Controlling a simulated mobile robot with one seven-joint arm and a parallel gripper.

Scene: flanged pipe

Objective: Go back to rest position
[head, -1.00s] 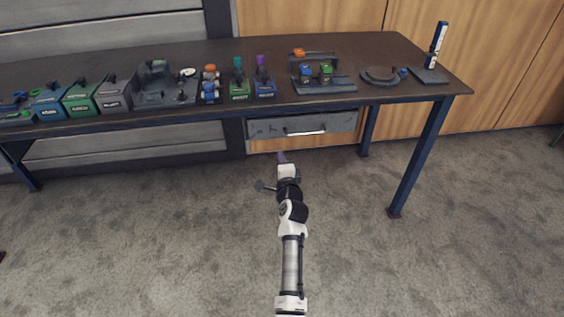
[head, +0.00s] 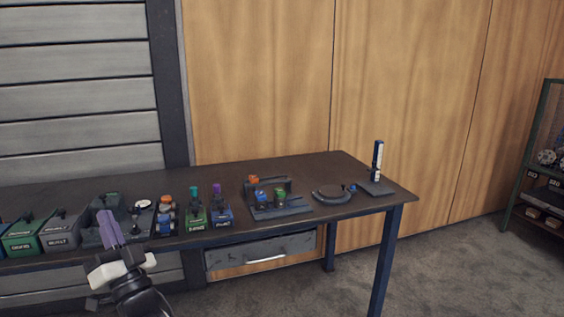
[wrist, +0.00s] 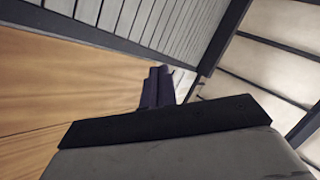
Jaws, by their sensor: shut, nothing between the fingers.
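My gripper (head: 112,229) is at the lower left of the head view, in front of the table's near edge. Its purple fingers point up, lie together and hold nothing. In the wrist view the closed fingers (wrist: 157,88) stand before the wood panel and the slatted wall. The dark workbench (head: 325,172) runs from the left edge to the middle right. The fingers cover part of the grey fixture on it.
On the bench are green and grey bins (head: 62,232), tool holders (head: 193,212), a grey fixture with coloured blocks (head: 280,205), a round disc (head: 331,194) and an upright blue-white post (head: 377,160). A drawer (head: 260,252) hangs below. A shelf rack (head: 545,170) stands at the right.

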